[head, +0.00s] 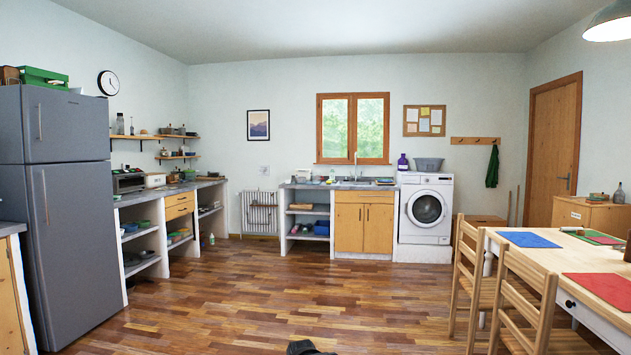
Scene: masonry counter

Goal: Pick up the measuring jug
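I cannot make out a measuring jug for certain in the head view. Small items too far off to name stand on the left masonry counter (165,190), on the wall shelves above it and on the sink counter (345,185). A dark part of my own arm shows at the bottom edge of the picture. The fingers of my gripper are not in view, so I see neither their opening nor anything held.
A grey fridge (70,200) stands at the left. A washing machine (426,210) is right of the sink cabinet (363,225). A dining table (585,262) with wooden chairs (530,310) fills the right. The wooden floor (290,295) between is clear.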

